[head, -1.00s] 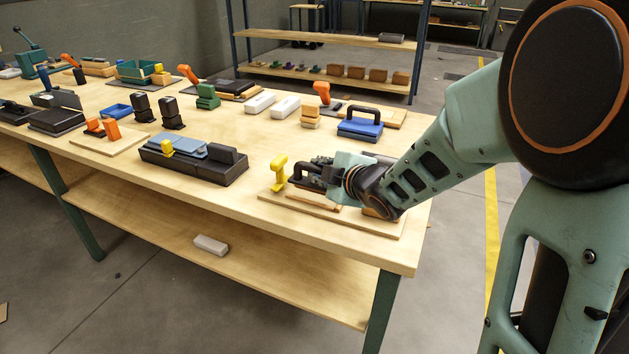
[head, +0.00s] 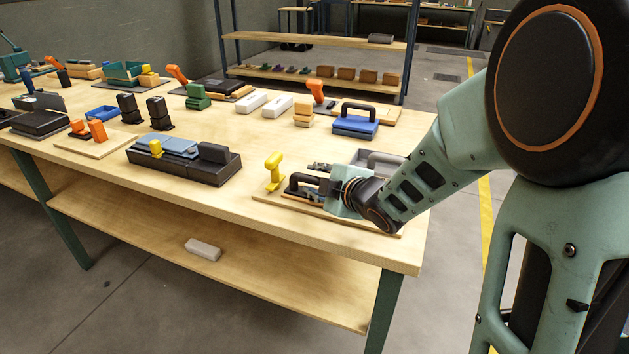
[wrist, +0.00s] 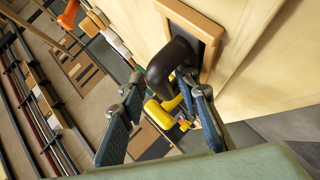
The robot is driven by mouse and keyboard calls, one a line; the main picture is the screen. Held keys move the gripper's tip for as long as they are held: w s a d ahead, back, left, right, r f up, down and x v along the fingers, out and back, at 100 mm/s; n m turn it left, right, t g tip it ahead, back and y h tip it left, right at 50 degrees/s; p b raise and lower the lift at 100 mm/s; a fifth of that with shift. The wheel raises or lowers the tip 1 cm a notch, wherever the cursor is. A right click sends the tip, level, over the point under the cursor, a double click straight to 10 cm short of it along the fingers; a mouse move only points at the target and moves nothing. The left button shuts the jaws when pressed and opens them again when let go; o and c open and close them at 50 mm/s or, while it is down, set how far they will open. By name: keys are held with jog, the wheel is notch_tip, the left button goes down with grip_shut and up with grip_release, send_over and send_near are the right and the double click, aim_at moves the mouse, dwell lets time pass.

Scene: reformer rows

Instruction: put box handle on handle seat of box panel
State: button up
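The black box handle (head: 302,183) is on the wood-framed panel at the table's near right corner. In the wrist view the handle (wrist: 170,62) stands over a dark patch inside the tan frame of the box panel (wrist: 205,24). Its foot meets that patch; I cannot tell whether it is fully seated. My gripper (wrist: 163,115) has its two fingers spread wide. The handle's bent end reaches between them, close to the right finger; contact is unclear. In the head view my gripper (head: 322,179) is right beside the handle and partly hides the panel.
A yellow upright handle (head: 274,171) stands just left of the panel. A grey tray-like part (head: 378,160) lies behind my gripper. A blue box with a black handle (head: 355,125) is farther back. A dark box with a blue lid (head: 185,160) stands to the left.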

dwell(0.3)
jog(key=shift+s+d+r+p, duration=0.1)
jog(key=shift+s+r+p, duration=0.1)
jog(key=shift+r+p, duration=0.1)
jog(key=p+v, duration=0.2)
jog(key=v, duration=0.9)
jog(key=shift+s+p, duration=0.3)
